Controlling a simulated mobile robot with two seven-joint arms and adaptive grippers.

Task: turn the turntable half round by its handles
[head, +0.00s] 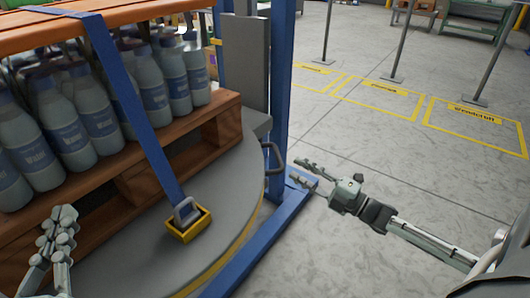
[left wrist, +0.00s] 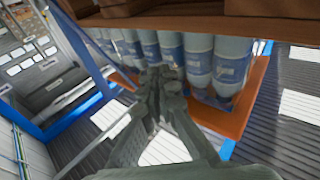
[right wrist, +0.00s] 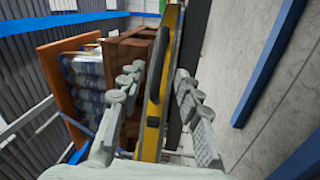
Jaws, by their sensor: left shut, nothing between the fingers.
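The grey round turntable (head: 225,192) has a yellow-striped edge and carries a loaded wooden pallet. A dark loop handle (head: 273,158) stands at its right edge, beside the blue post. My right gripper (head: 308,172) is open and empty, just right of that handle and apart from it. In the right wrist view, the yellow turntable rim (right wrist: 151,135) and the dark handle (right wrist: 157,62) appear between the spread fingers, ahead of them. My left gripper (head: 60,225) is shut and empty, in front of the pallet at lower left; it also shows in the left wrist view (left wrist: 160,78). No other handle is visible.
Water bottles (head: 101,118) stand on the wooden pallet (head: 215,125) beneath another wooden board. A blue strap (head: 140,110) runs down to a yellow bracket (head: 187,225). A blue post (head: 281,70) and floor beam (head: 262,240) border the turntable.

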